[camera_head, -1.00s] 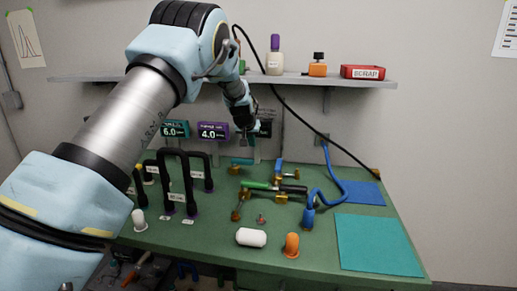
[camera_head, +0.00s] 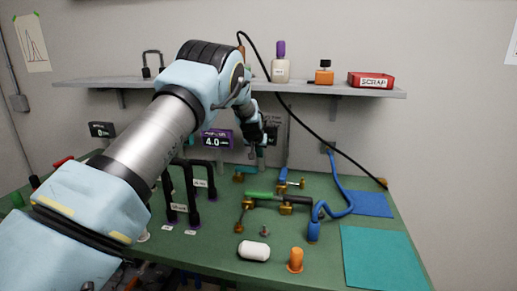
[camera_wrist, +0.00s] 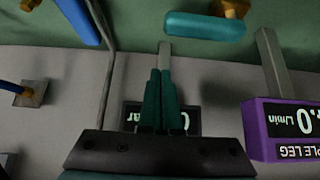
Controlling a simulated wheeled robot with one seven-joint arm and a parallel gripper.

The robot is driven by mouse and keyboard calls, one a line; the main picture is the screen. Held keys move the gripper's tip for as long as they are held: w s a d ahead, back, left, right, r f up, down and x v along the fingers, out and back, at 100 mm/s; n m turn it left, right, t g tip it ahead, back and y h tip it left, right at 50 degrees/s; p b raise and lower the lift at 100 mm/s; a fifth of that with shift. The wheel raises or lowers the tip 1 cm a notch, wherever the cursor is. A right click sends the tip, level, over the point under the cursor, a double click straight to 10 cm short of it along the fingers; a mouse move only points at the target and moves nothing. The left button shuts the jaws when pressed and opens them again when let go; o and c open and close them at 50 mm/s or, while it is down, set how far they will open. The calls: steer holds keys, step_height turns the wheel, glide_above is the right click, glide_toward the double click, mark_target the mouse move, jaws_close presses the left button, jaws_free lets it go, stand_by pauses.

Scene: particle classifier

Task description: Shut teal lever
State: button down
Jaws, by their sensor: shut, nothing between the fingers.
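The teal lever (camera_head: 246,168) sits on a brass valve body (camera_head: 238,178) near the back of the green bench. In the wrist view the teal lever (camera_wrist: 205,26) lies roughly crosswise at the top, with part of its brass valve (camera_wrist: 232,8) beside it. My gripper (camera_head: 254,154) is just above and slightly right of the lever in the head view. In the wrist view its dark green fingers (camera_wrist: 159,76) are shut together and empty. A gap shows between the fingertips and the lever in that view.
A blue lever (camera_head: 283,174) stands close to the right, with green (camera_head: 260,195) and black (camera_head: 296,199) levers in front. A purple 4.0 display (camera_head: 217,140) is at the left. A shelf (camera_head: 300,88) runs above. A blue hose (camera_head: 341,190) curves at the right.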

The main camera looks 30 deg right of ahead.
mark_target(247, 171)
steer(key=p+x, duration=0.1)
steer(key=x, duration=0.4)
steer(key=shift+p, duration=0.4)
steer(key=shift+s+a+r+p, duration=0.1)
steer(key=shift+s+a+p, duration=0.3)
steer(key=shift+s+a, duration=0.15)
steer(key=shift+s+a+p, duration=0.65)
steer(key=shift+s+a, duration=0.15)
steer(key=shift+s, duration=0.1)
